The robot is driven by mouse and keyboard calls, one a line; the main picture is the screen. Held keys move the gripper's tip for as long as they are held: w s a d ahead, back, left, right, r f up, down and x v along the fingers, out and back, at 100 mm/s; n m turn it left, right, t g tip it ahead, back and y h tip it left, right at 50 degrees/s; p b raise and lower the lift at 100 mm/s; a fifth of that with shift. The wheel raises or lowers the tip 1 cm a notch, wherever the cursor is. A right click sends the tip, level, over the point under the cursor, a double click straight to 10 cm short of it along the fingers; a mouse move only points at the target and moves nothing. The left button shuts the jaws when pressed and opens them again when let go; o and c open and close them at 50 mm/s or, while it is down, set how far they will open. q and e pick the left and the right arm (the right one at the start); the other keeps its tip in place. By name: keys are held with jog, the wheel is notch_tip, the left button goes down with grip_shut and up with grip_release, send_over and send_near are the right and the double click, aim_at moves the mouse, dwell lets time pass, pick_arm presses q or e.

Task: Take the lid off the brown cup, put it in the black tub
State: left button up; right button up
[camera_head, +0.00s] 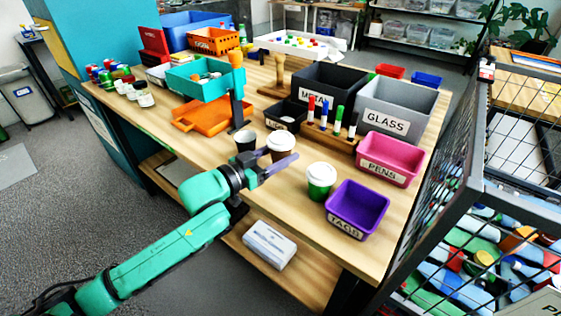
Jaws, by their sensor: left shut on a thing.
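The brown cup (280,156) stands on the wooden table with a white lid (281,141) on it. My left gripper (284,164) reaches in from the lower left and is shut on the brown cup, one finger passing across its front below the lid. The small black tub (270,116) stands behind the cup, with a white label I cannot fully read. Its inside is mostly too dark to make out. My right gripper is not in view.
A green cup with a white lid (321,180) and a purple tub (357,210) stand to the right.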

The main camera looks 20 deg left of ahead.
aim_at(281, 136)
pick_arm(q)
notch_tip(281, 136, up, 17)
jog(key=p, duration=0.1)
jog(key=shift+f+p, duration=0.2)
jog(key=shift+p, duration=0.2)
jog(key=o, duration=0.6)
jog(key=shift+c, duration=0.2)
grip_shut()
